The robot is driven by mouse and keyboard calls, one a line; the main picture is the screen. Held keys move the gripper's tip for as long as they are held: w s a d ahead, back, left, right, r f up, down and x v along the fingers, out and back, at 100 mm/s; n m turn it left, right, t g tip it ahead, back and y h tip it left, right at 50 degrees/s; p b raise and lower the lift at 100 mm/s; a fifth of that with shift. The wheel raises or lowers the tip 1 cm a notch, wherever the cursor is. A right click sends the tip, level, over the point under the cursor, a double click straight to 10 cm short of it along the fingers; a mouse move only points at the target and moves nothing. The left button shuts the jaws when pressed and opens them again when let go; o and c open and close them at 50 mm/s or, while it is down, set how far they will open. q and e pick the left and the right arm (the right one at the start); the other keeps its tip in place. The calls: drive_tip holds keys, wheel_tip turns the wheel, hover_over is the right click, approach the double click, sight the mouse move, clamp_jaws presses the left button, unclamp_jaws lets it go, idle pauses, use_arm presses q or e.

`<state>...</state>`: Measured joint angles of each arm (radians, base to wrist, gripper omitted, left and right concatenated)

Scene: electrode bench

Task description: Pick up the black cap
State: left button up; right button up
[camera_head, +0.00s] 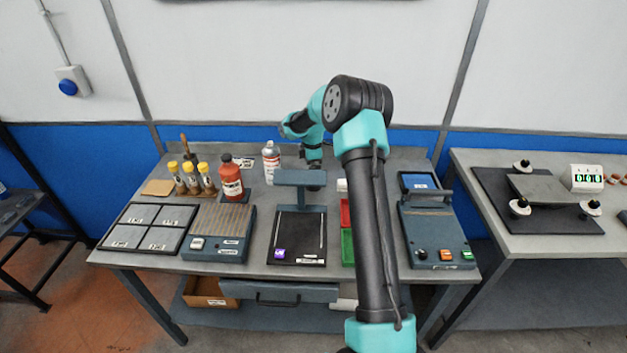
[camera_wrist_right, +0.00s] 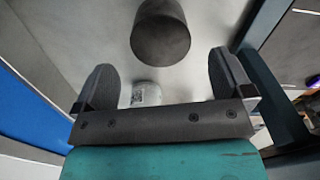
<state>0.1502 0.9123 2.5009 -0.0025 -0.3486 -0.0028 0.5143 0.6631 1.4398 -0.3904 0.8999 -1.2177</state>
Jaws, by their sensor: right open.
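A dark, smooth cylinder, which looks like the black cap (camera_wrist_right: 161,34), is in the right wrist view at the top middle. It lies beyond and between the fingertips, with a gap on both sides. My right gripper (camera_wrist_right: 163,68) is open and empty. In the head view my right arm reaches over the bench to its back middle, where the wrist is just behind the blue-grey stand (camera_head: 300,178). The fingers and the cap are mostly hidden there by the stand and cannot be made out clearly. My left gripper is not in view.
A white cylinder (camera_wrist_right: 146,92) shows close to the gripper's palm in the wrist view. A control box (camera_head: 432,232) is farther right.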

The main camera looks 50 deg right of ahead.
drive_tip(key=shift+f, duration=1.1)
drive_tip(key=shift+f, duration=0.15)
wheel_tip(320, 180, down, 5)
drive_tip(key=shift+a+r, duration=0.1)
drive_tip(key=shift+a, duration=0.05)
drive_tip(key=shift+c, duration=0.4)
drive_tip(key=c, duration=0.9)
